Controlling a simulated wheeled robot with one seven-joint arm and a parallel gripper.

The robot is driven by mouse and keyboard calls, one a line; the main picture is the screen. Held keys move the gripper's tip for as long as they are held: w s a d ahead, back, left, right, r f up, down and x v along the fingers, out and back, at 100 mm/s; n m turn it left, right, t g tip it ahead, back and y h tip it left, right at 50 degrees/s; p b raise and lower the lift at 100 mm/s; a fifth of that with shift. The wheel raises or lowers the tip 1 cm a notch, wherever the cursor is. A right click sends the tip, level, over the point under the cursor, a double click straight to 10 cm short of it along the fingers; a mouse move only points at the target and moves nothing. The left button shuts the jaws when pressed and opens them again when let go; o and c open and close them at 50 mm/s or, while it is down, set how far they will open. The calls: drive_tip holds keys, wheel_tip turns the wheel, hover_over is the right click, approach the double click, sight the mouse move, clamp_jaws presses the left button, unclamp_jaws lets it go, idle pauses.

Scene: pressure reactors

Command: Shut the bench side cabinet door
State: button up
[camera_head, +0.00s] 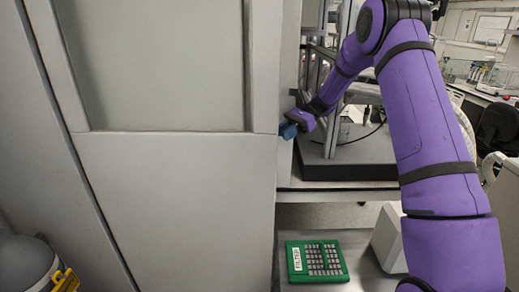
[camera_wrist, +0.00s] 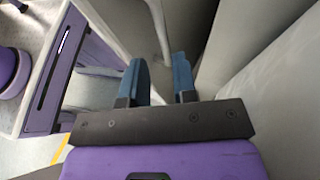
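The cabinet door (camera_head: 175,190) is a large grey panel with a pale window pane, filling the left half of the head view. To its right the space is open, and a reactor frame on a dark base shows there. My gripper (camera_head: 287,130) is at the door's right edge, with its blue fingers partly hidden. In the wrist view my gripper (camera_wrist: 162,68) has its two blue fingers apart, with a gap between them. Grey panels lie close beyond and to the right of the fingers. I cannot tell whether a finger touches the door.
A green filter tray (camera_head: 318,261) lies on the lower surface beside the door. A dark reactor base (camera_head: 345,160) stands on the bench behind my gripper. A grey rounded container (camera_head: 28,265) is at the bottom left. A black chair (camera_head: 497,128) is at the far right.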

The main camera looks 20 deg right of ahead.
sight(260, 150)
drive_tip(key=x, duration=1)
drive_tip(key=shift+s+a, duration=0.1)
clamp_jaws()
